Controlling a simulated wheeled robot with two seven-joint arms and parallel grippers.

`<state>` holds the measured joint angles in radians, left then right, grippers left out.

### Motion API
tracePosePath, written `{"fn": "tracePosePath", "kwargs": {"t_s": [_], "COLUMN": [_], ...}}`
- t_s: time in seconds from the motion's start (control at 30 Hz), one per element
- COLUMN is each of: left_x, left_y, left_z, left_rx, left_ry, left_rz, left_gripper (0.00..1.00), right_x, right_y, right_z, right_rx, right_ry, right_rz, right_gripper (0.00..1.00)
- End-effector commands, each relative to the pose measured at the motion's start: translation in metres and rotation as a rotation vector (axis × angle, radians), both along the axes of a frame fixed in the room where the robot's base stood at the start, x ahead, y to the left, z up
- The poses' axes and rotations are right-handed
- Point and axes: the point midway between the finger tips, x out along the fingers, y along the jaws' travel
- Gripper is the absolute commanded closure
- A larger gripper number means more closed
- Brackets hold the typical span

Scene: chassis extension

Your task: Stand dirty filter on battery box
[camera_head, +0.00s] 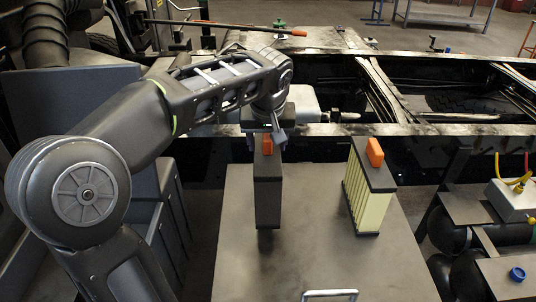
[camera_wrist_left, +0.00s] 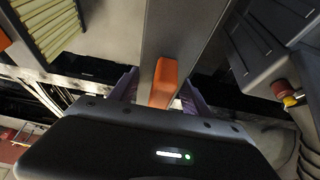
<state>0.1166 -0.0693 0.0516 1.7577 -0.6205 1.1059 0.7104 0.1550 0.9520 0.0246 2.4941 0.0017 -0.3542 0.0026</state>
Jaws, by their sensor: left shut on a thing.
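The dirty filter (camera_head: 267,190) is a dark grey upright slab with an orange grip on top. My left gripper (camera_head: 267,137) is above it, shut on the orange grip (camera_wrist_left: 164,82), which shows between the two fingers in the left wrist view. The filter is upright over the left part of the battery box (camera_head: 310,265), a flat grey top. A dark shadow lies just below its bottom edge; I cannot tell whether it touches the top. My right gripper is not in view.
A clean cream pleated filter (camera_head: 367,195) with an orange grip stands on the right part of the battery box. A metal handle (camera_head: 330,295) is at the front edge. Black chassis rails (camera_head: 430,130) run behind. Dark tanks (camera_head: 500,235) are at the right.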

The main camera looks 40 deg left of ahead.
Motion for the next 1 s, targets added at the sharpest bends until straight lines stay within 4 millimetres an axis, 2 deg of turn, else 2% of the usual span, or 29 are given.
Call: {"fn": "tracePosePath", "kwargs": {"t_s": [0.1, 0.33, 0.77, 0.8, 1.0], "left_x": [0.0, 0.0, 0.0, 0.0, 0.0], "left_y": [0.0, 0.0, 0.0, 0.0, 0.0], "left_z": [-0.004, -0.034, -0.042, -0.041, -0.04], "left_rx": [0.0, -0.001, 0.0, -0.001, -0.001], "left_ry": [0.0, 0.002, -0.001, -0.001, 0.0], "left_rz": [0.0, -0.001, 0.0, 0.0, 0.0], "left_gripper": [1.0, 1.0, 1.0, 0.41, 0.24], "right_x": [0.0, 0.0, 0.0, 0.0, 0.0], "right_y": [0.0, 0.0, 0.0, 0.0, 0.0], "right_z": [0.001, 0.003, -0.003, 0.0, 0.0], "right_rx": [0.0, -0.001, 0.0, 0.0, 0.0], "right_ry": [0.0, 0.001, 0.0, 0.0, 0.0], "right_rz": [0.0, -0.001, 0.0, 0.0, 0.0], "right_gripper": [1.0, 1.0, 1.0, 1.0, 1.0]}}
